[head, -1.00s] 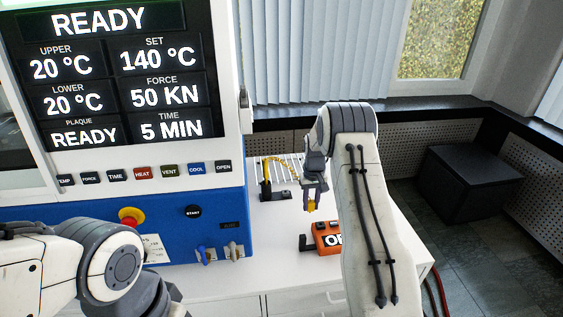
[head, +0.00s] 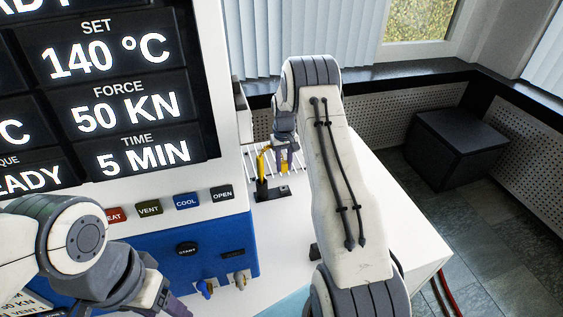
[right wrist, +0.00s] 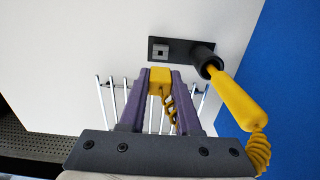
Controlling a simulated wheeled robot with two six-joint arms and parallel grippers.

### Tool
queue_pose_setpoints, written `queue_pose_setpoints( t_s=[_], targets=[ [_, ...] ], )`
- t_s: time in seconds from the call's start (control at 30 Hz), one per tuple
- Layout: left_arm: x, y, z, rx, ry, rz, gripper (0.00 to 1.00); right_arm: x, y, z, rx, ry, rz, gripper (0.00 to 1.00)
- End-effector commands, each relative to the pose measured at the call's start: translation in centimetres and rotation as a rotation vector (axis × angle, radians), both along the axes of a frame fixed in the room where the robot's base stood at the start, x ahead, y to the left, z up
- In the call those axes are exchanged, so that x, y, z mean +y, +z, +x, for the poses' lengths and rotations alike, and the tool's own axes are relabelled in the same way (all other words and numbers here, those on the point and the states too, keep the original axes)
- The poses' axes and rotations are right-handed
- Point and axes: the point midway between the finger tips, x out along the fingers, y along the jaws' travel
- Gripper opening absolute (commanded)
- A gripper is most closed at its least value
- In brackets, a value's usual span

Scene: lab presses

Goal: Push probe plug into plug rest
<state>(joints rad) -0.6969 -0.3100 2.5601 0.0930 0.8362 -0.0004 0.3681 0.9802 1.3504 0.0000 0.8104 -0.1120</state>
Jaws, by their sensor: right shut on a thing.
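The yellow probe plug (right wrist: 159,78) is between the purple fingertips of my right gripper (right wrist: 159,84), which is shut on it. In the head view the right gripper (head: 285,160) holds the plug just above and beside the black base (head: 272,192). In the right wrist view the base (right wrist: 185,46) carries a square socket, the plug rest (right wrist: 160,50), just beyond the plug, apart from it in the picture. The yellow probe (right wrist: 238,100) sits in the base's round holder, its coiled cord partly behind my fingers. My left gripper (head: 172,303) shows only partly at the bottom edge.
A white wire rack (right wrist: 115,100) lies behind my right fingers. The blue-fronted press (head: 160,240) stands left of the base. The white bench top (head: 400,215) is clear to the right of my right arm. A dark box (head: 458,145) stands on the floor.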

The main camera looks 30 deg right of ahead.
Motion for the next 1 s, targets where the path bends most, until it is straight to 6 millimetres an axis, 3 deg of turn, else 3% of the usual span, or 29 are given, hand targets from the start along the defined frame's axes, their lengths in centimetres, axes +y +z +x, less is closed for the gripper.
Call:
queue_pose_setpoints(
  t_s=[0.37,0.8,1.0],
  targets=[
    [0.0,-0.4,0.0,0.000,0.000,0.000,0.62,0.2,-0.8,-0.1,0.000,0.002,0.000,0.00],
    [0.0,-2.9,0.0,0.000,0.000,0.000,0.62,0.2,-4.8,0.0,0.000,0.003,0.000,0.00],
    [0.0,-3.5,0.0,0.000,0.000,0.000,0.62,0.2,-5.8,0.0,0.000,0.003,0.000,0.00]
  ],
)
